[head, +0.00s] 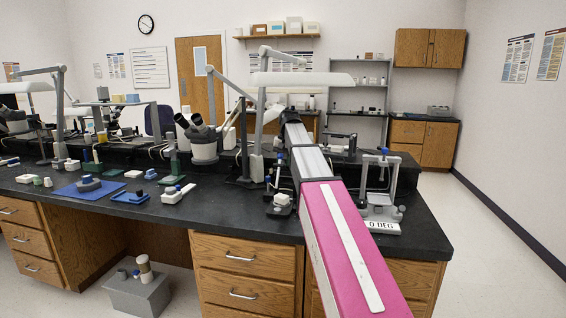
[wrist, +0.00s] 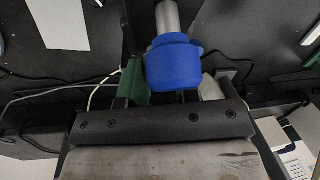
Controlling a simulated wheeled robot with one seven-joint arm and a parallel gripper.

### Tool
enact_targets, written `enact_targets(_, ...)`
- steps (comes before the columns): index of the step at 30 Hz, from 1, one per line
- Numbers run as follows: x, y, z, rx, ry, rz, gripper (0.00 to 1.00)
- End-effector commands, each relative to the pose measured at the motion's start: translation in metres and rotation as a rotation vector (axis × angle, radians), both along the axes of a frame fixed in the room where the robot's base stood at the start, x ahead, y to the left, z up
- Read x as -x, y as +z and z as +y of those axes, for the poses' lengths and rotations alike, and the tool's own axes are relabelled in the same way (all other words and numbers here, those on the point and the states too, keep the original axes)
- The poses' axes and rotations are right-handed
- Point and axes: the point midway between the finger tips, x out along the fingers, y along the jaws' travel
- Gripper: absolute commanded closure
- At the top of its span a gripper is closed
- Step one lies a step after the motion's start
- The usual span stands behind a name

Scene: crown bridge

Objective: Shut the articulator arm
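In the head view a metal articulator (head: 381,190) stands on the bench right of my arm, its frame upright with a blue knob on top and a "0 DEG" plate in front. A smaller articulator (head: 280,198) stands just left of my arm, and a green one (head: 172,165) is farther left. In the wrist view a blue knob (wrist: 174,65) on a grey rod, with green parts (wrist: 134,82) beside it, lies just beyond my gripper's dark mount. I cannot tell which articulator this is.
The black bench (head: 240,215) carries microscopes (head: 203,140), lamps and small dental models. A blue mat (head: 88,188) lies at the left. A raised ledge runs behind. The floor right of the bench is clear. Cables (wrist: 60,92) cross the wrist view.

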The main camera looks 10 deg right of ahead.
Motion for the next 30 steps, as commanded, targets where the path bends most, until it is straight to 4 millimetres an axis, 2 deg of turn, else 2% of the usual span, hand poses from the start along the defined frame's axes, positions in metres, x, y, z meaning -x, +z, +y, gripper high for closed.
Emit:
enact_targets(1,0.000,0.000,0.000,0.000,0.000,0.000,0.88)
enact_targets(2,0.000,0.000,0.000,0.000,0.000,0.000,0.98)
enact_targets(3,0.000,0.000,0.000,0.000,0.000,0.000,1.00)
enact_targets(14,0.008,-0.005,0.002,0.024,0.001,-0.056,1.00)
enact_targets(30,0.034,-0.035,0.012,0.164,0.001,-0.395,1.00)
